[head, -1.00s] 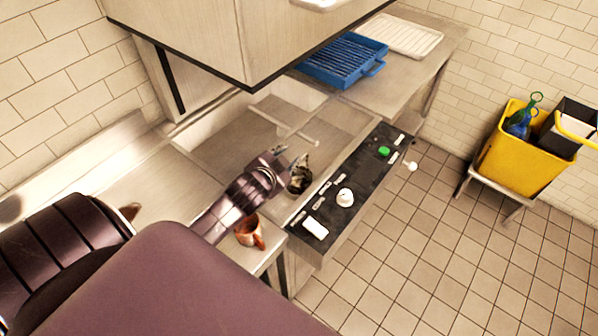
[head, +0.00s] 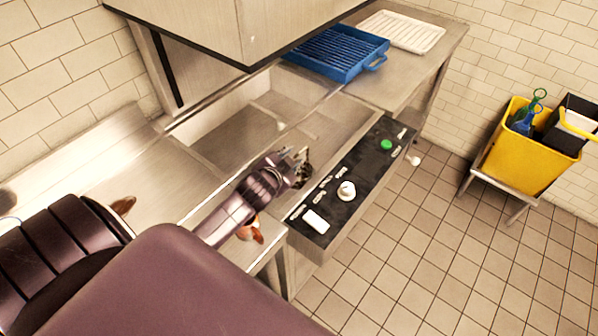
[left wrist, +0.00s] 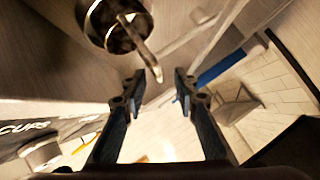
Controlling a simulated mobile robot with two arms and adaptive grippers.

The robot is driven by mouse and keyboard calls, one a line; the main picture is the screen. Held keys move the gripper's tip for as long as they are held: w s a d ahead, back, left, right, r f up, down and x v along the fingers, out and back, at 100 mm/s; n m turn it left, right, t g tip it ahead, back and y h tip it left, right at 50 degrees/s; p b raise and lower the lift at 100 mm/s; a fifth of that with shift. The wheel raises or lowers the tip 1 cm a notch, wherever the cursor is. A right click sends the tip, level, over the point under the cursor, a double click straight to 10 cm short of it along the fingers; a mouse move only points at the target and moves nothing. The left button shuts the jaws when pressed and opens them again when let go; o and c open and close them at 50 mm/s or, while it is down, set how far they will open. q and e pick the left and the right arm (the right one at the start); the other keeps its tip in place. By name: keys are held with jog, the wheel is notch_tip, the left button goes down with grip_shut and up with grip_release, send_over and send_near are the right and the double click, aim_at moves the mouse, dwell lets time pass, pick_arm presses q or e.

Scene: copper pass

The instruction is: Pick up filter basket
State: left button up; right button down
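The filter basket (left wrist: 118,40) is a round, shiny metal piece with a dark inside, at the top of the left wrist view. A short metal bar slants down from it toward the finger gap. In the head view the dark filter basket (head: 306,176) sits beside the black control panel, partly hidden by my left gripper (head: 297,158). My left gripper's two fingers (left wrist: 157,88) are apart with nothing between them. The basket lies beyond the fingertips, off to the upper left in the wrist view. My right gripper is not in view.
The control panel (head: 340,212) with a white knob runs along the counter's front edge. A copper cup (head: 252,233) stands below my left forearm. A large hood (head: 215,30) hangs overhead. A blue rack (head: 335,55) and white tray (head: 402,31) lie at the back.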

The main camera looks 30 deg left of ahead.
aim_at(298, 154)
pick_arm(q)
jog(key=p+x, duration=0.1)
jog(key=x, duration=0.2)
jog(key=shift+w+d+r, duration=0.15)
jog(key=shift+w+d, duration=0.05)
jog(key=shift+x, duration=0.75)
jog(key=shift+c, duration=0.3)
grip_shut()
